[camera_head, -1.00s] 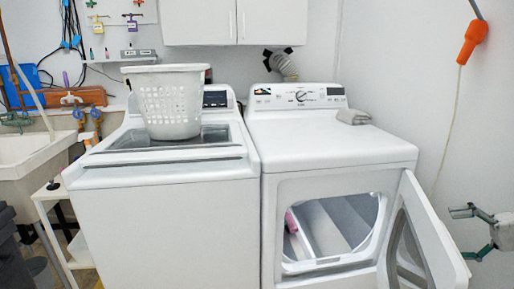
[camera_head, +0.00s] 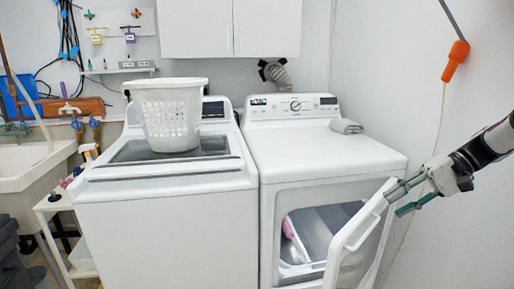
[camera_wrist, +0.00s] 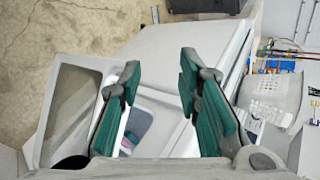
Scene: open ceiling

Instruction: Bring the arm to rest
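My gripper (camera_head: 398,199) is at the right in the head view, close to the upper outer corner of the dryer door (camera_head: 350,240). I cannot tell whether it touches the door. In the wrist view, its green-padded fingers (camera_wrist: 160,62) are spread apart with nothing gripped between them. The white dryer (camera_head: 325,155) stands at the right with its door partly open. The wrist view shows the door (camera_wrist: 75,110) at the left, beyond the left finger. A pink item (camera_head: 287,228) lies inside the drum opening, and it also shows in the wrist view (camera_wrist: 139,122).
A white washer (camera_head: 165,225) stands left of the dryer, with a white basket (camera_head: 168,112) on its lid. A grey folded cloth (camera_head: 346,126) lies on the dryer top. An orange handle (camera_head: 456,60) hangs at the right wall. A sink (camera_head: 30,165) is at the far left.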

